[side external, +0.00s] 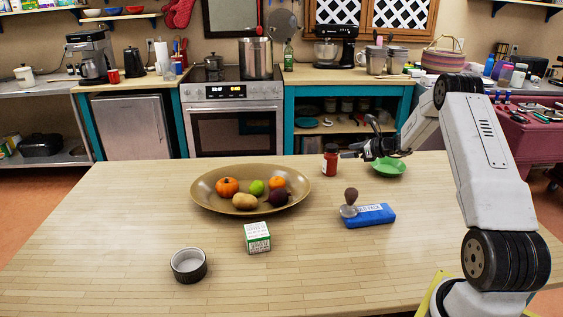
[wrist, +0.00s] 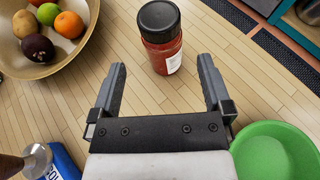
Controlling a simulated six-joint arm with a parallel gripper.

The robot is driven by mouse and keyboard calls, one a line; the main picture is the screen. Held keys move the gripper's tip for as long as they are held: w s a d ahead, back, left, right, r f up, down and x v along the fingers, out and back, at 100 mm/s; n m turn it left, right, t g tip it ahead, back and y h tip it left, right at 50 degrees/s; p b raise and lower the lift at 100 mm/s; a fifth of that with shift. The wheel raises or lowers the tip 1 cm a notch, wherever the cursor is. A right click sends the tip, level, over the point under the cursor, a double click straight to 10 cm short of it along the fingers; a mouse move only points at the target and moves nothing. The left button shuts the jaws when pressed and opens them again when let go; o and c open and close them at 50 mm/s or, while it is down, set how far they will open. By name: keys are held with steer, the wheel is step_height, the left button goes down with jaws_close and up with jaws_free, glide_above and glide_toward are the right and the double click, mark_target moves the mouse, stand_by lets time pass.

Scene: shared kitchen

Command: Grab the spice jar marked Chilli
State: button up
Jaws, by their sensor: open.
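A spice jar (side external: 330,160) with a dark lid and red contents stands upright near the far edge of the table, right of the fruit bowl. In the wrist view the jar (wrist: 161,40) stands ahead of my gripper (wrist: 161,75), roughly centred at the level of the fingertips, with table showing on both sides. A white label shows on its side, but its writing cannot be read. My gripper (side external: 352,151) is open and empty, just right of the jar in the side view.
A large bowl (side external: 205,198) with several fruits and vegetables is left of the jar. A green bowl (side external: 390,169) is to the right. A blue pack (side external: 378,215) with a dark-knobbed tool, a small green-white box (side external: 257,238) and a ramekin (side external: 188,266) are nearer. The left of the table is clear.

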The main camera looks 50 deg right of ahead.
mark_target(331, 157)
steer(key=shift+f, duration=0.8)
steer(key=shift+x, duration=1.3)
steer(key=shift+x, duration=2.6)
steer(key=c, duration=1.3)
